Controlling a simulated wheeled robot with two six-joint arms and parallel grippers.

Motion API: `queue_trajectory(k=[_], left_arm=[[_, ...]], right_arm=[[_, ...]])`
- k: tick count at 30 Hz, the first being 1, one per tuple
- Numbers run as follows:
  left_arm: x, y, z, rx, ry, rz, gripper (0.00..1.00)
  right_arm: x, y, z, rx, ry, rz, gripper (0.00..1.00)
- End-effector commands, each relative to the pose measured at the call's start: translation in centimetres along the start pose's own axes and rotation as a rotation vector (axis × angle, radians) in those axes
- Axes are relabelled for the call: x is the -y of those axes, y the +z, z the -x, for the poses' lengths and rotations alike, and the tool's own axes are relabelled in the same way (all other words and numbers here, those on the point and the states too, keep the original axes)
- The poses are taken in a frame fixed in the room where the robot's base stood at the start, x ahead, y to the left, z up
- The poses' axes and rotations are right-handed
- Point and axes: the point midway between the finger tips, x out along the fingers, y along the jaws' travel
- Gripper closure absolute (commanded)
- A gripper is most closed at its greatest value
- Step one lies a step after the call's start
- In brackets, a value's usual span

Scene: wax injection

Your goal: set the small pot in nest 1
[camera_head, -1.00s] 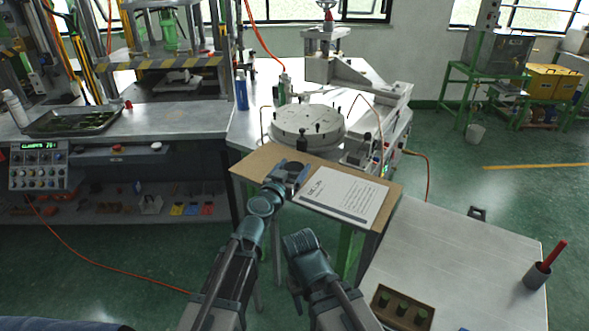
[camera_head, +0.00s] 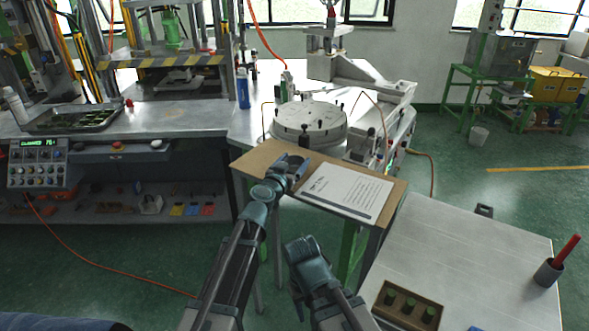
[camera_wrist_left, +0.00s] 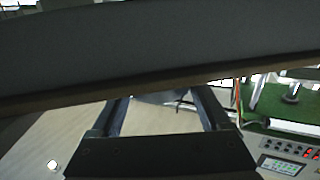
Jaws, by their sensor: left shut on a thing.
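My left gripper (camera_head: 292,163) is over the left part of a brown board, beside a white printed sheet. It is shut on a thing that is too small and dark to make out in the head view. The left wrist view shows its two fingers (camera_wrist_left: 160,118) below a broad grey shape with a brown lower edge, which hides much of that view. I cannot make out the small pot for certain. No nest labelled 1 is legible. My right arm is folded low in the middle of the head view, and its fingertips are not distinguishable.
The brown board (camera_head: 250,160) carries the white sheet (camera_head: 346,191). Behind it is a round grey turntable (camera_head: 309,122) with small posts.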

Motion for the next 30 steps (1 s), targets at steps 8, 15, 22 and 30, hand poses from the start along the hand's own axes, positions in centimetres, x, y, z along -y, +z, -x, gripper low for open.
queue_trajectory(k=[8, 15, 22, 30], left_arm=[[-0.02, 0.13, -0.01, 0.0, 0.0, 0.0, 0.78], [-0.02, 0.42, -0.02, 0.0, 0.0, 0.0, 0.04], [-0.01, 0.41, -0.02, 0.0, 0.0, 0.0, 0.0], [-0.04, 0.1, 0.85, 0.0, 0.0, 0.0, 0.0]], right_arm=[[0.01, -0.01, -0.13, 0.0, 0.0, 0.0, 0.5], [0.04, -0.02, -0.42, 0.0, 0.0, 0.0, 0.5], [0.04, -0.02, -0.41, 0.0, 0.0, 0.0, 0.5], [0.01, 0.0, -0.06, 0.0, 0.0, 0.0, 0.5]])
